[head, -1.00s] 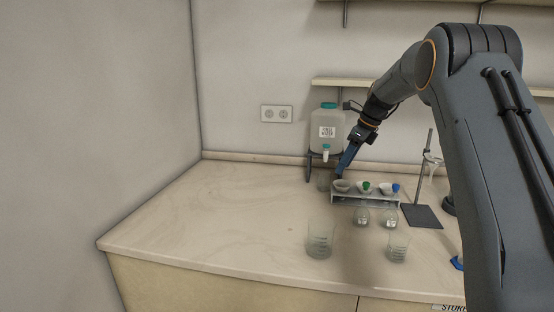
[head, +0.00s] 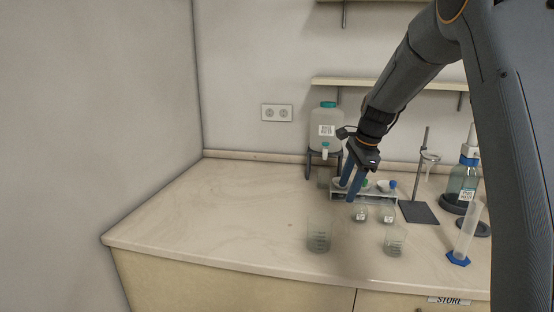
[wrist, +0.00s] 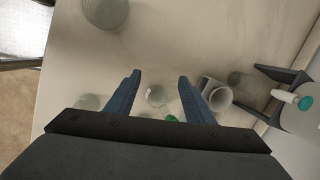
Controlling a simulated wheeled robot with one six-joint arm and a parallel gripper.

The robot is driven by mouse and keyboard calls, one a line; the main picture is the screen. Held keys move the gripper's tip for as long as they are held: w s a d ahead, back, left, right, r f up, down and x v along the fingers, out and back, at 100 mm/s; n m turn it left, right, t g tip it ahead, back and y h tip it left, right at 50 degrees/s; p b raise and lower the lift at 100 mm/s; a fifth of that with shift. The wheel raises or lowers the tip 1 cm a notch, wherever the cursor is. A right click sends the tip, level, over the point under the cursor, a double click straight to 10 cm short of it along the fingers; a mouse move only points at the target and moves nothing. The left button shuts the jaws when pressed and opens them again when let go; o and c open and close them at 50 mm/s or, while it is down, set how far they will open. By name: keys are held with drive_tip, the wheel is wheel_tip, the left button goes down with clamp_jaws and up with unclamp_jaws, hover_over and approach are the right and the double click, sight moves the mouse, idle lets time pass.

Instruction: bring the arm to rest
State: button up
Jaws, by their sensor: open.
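My gripper (head: 347,188) is open, its two blue fingers pointing down in front of the small rack (head: 385,197) on the bench. In the wrist view my gripper (wrist: 158,82) shows its fingers spread apart with nothing held between them. My arm reaches in from the right of the head view. Below the fingers, the wrist view shows a small glass vessel (wrist: 156,96) and a white cup (wrist: 215,93) beside the right finger. My fingers partly hide the rack's left end in the head view.
Two beakers stand at the front, left (head: 319,238) and right (head: 395,241). Two small flasks (head: 360,212) (head: 388,213) stand before the rack. A water container (head: 327,128), a stand (head: 420,212), a bottle (head: 462,182) and a cylinder (head: 467,232) are behind or right. The bench's left is clear.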

drive_tip(key=s+f+n, duration=0.3)
drive_tip(key=s+n, duration=0.2)
drive_tip(key=s, duration=0.6)
drive_tip(key=s+a+f+n+g+h, duration=0.1)
drive_tip(key=s+f+n, duration=0.2)
drive_tip(key=s, duration=0.9)
drive_tip(key=s+a+f+n+h, duration=0.1)
drive_tip(key=s+f+n, duration=0.3)
drive_tip(key=s+n, duration=0.5)
drive_tip(key=shift+s+g, duration=0.3)
drive_tip(key=shift+s, duration=1)
